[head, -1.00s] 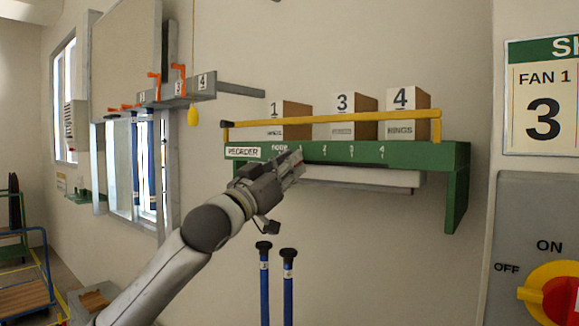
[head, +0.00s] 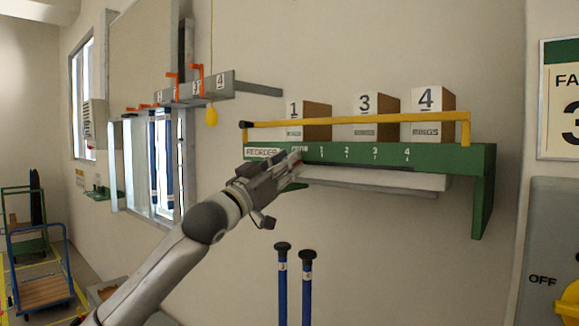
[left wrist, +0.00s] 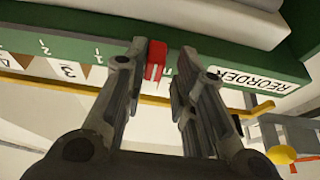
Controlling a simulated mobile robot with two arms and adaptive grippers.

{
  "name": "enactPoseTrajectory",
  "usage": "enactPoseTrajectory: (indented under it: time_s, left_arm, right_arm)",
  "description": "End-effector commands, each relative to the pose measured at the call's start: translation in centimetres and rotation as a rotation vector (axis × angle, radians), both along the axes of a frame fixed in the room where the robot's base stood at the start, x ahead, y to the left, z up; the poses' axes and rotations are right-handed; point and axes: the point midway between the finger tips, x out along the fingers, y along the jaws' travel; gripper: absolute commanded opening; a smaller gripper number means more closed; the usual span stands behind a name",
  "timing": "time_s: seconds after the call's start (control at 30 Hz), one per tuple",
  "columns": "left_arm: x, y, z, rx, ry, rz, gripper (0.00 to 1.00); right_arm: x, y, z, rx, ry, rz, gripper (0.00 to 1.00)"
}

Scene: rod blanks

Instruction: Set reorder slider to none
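The green shelf front (head: 450,155) carries a REORDER label (head: 262,152), then a none mark and numbers 1 to 4. The red slider (left wrist: 156,62) sits on this edge between the 1 and the REORDER label in the left wrist view, by the none mark. My left gripper (head: 295,160) is at the shelf edge just below the none mark. In the left wrist view its fingers (left wrist: 165,55) are apart, with the slider between them. The slider is close to or touching the left finger in the picture, with a gap to the other. My right gripper is out of view.
Boxes marked 1, 3 and 4 (head: 426,115) stand on the shelf behind a yellow bar (head: 360,120). A white panel (head: 400,180) hangs under the shelf. Two blue rods with black tops (head: 282,270) stand below. A switch panel (head: 548,230) is at right.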

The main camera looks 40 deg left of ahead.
Motion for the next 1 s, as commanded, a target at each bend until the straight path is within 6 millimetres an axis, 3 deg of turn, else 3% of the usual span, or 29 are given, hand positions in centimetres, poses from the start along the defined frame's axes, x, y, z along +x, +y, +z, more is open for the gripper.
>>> enactPoseTrajectory:
  time_s: [0.47, 1.0]
  left_arm:
    - [-0.2, -0.1, -0.4, 0.001, 0.004, -0.003, 0.36]
    - [-4.2, 0.2, -2.1, 0.002, 0.006, -0.003, 0.36]
  right_arm:
    - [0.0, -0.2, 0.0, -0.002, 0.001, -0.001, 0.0]
    - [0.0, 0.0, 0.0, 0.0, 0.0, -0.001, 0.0]
